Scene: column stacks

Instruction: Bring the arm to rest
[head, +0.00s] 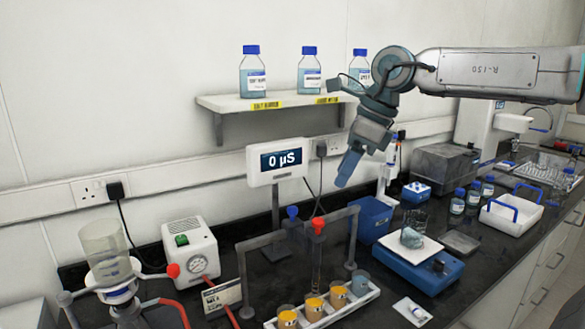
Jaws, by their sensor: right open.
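My right arm (490,72) reaches in from the right edge at shelf height, its wrist bent down. My right gripper (346,176) points down and a little left in the air above the bench, behind which the wall shows. It is open, and I see nothing between its fingers. It looks apart from the display (275,161) reading "0 µS" to its left. My left gripper is not in view.
Blue-capped bottles (308,76) stand on a wall shelf (240,101) beside my wrist. Below are a column stand (241,284), a rack of several small cups (338,296), and a blue balance (428,270) with a beaker. A white tray (510,214) stands right. Little bench is clear.

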